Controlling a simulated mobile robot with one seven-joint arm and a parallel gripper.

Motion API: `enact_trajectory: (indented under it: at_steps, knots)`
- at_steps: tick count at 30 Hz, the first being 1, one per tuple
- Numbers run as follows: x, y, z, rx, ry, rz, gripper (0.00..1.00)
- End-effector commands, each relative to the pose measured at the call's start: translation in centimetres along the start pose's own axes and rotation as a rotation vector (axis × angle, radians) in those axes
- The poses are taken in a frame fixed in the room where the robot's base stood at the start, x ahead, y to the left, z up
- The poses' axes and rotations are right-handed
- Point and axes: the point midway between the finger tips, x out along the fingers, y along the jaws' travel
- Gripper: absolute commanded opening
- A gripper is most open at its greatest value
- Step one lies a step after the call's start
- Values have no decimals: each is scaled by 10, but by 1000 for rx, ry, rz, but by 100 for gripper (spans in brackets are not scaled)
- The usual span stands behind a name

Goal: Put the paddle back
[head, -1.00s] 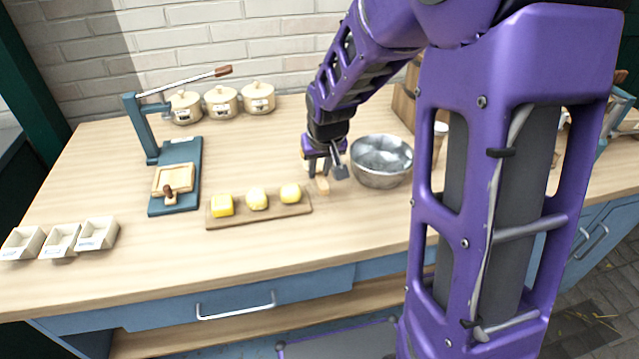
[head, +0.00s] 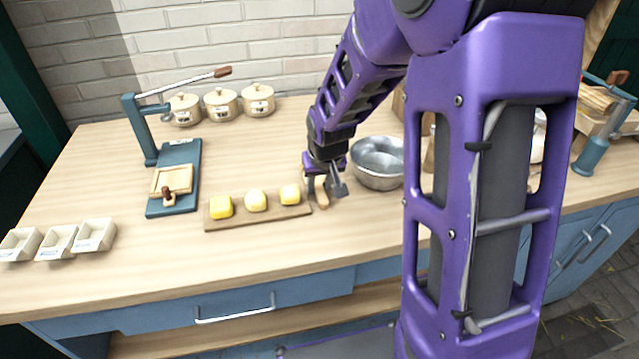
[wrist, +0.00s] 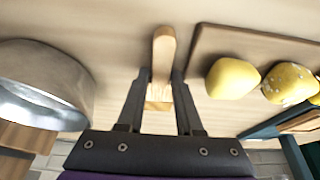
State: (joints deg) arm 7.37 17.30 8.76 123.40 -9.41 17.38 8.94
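The wooden paddle (head: 322,192) is a small light piece on the table, between the butter board and the metal bowl, partly hidden by my gripper in the head view. In the wrist view the paddle (wrist: 163,52) has a narrow rounded end pointing away and a blockier end nearer the palm. My gripper (head: 326,188) is low over the table around it. In the wrist view the fingers (wrist: 161,75) stand on either side of the paddle, very close to it. They look open, and firm contact is not clear.
The butter board (head: 259,219) with yellow lumps lies left of my gripper; the metal bowl (head: 377,178) stands to the right. A blue press (head: 180,152) with a wooden mould, lidded pots (head: 221,105) and small white trays (head: 57,242) are farther left. The front table strip is clear.

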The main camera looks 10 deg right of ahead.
Motion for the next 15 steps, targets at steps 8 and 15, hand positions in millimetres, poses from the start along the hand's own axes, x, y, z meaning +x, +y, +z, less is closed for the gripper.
enact_trajectory:
  at_steps: [8, 15]
  knots:
    - [-29, 0, -3, 1, 4, 0, 37]
    - [-83, 0, -3, 1, 4, 1, 37]
